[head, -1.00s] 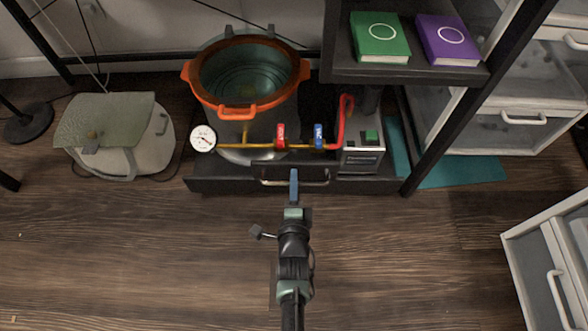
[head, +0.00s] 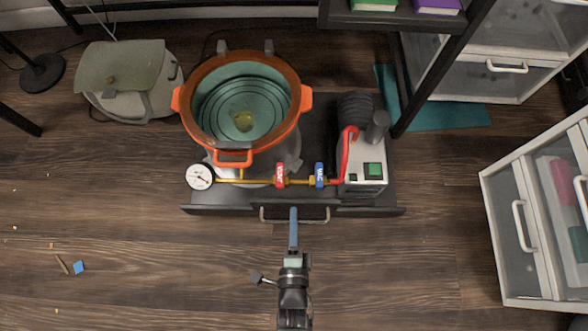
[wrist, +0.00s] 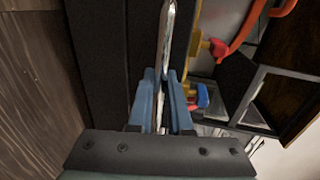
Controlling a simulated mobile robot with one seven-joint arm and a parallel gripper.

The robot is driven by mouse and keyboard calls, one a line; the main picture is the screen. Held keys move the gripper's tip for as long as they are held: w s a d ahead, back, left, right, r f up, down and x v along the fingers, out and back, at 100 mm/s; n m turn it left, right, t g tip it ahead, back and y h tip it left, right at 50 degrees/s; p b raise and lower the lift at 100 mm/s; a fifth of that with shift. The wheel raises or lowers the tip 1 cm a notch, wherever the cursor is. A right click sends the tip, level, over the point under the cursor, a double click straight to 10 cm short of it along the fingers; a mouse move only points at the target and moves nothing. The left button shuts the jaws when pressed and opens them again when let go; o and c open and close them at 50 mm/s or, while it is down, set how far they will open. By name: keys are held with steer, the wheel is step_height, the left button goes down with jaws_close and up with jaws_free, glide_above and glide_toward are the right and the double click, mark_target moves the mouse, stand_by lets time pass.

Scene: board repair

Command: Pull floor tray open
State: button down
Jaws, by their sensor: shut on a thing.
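The floor tray (head: 230,210) is a low black tray on the wood floor. It carries a pot with an orange rim (head: 290,66), a pressure gauge (head: 199,176), a red and a blue valve on a brass pipe, and a pump (head: 362,172). A metal bar handle (head: 270,218) sits on its front face. My gripper (head: 293,212) is at the handle's middle. In the wrist view, the blue fingers (wrist: 163,95) are shut on the metal bar of the handle (wrist: 167,35), one on each side. The tray stands partly out from under the shelf.
A black shelf (head: 390,18) with a green and a purple book is above and behind. White drawer units (head: 500,195) stand at right. A grey-green bag (head: 125,75) is at left. Small scraps (head: 78,267) lie at lower left. The floor before the tray is mostly clear.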

steer(key=f+v, duration=0.1)
steer(key=v, duration=0.7)
steer(key=f+v, duration=0.2)
steer(key=v, duration=0.7)
steer(key=shift+s+f, duration=0.2)
steer(key=shift+s, duration=0.5)
steer(key=c, duration=1.1)
jaws_free()
steer(key=shift+c, duration=0.2)
steer(key=p+v, duration=0.1)
steer(key=v, duration=1.2)
steer(key=shift+s+f, duration=0.1)
